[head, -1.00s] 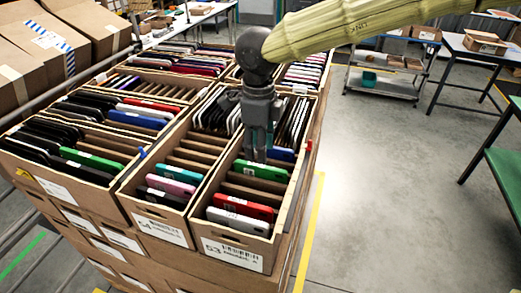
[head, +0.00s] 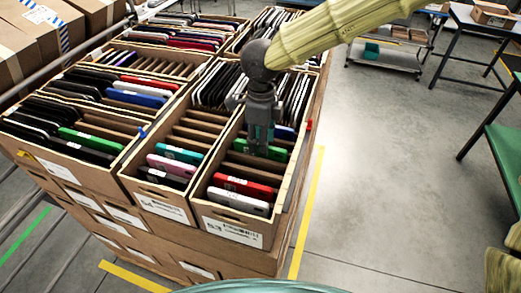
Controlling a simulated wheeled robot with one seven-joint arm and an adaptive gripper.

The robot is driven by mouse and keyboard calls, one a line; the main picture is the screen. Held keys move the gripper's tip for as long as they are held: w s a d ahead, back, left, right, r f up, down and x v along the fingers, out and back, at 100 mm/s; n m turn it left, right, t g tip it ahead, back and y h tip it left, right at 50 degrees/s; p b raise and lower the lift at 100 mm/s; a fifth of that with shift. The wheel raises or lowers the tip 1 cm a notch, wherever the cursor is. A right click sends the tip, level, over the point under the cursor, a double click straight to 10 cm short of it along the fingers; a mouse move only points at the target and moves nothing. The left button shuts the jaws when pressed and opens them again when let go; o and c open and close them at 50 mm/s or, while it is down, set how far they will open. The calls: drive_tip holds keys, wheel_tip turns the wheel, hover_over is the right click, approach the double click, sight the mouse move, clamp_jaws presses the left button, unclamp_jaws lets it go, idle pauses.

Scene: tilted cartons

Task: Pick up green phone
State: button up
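A green phone (head: 275,153) stands in a slot of the front right carton (head: 232,224), behind a red phone (head: 245,187) and a white-grey one (head: 238,203). My gripper (head: 258,148) points down into this carton, with its fingertips at the green phone's top edge. The fingers cover part of the phone. I cannot tell whether they are apart or closed on it. Another green phone (head: 90,140) lies in the front left carton (head: 62,172), among black phones.
The front middle carton (head: 160,208) holds teal, pink and dark phones with empty slots behind. Thin carton walls stand close around my gripper. Further phone cartons lie behind. Open floor (head: 385,170) is to the right, with a green-topped table (head: 508,150) at the edge.

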drive_tip(key=shift+w+f, duration=0.55)
drive_tip(key=shift+f, duration=0.2)
drive_tip(key=shift+w+d+f, duration=0.1)
drive_tip(key=shift+f, duration=0.3)
drive_tip(key=shift+s+f, duration=0.15)
drive_tip(key=shift+s, duration=0.4)
drive_tip(key=shift+s+r, duration=0.45)
drive_tip(key=shift+s, duration=0.4)
drive_tip(key=shift+f, duration=0.1)
drive_tip(key=shift+c, duration=1.4)
drive_tip(key=shift+w+f, duration=0.25)
drive_tip(key=shift+w, duration=0.2)
drive_tip(key=shift+w+f, duration=0.2)
drive_tip(key=shift+w, duration=0.25)
clamp_jaws()
drive_tip(key=shift+s+r, duration=0.25)
drive_tip(key=shift+s, duration=0.15)
drive_tip(key=shift+w, duration=0.1)
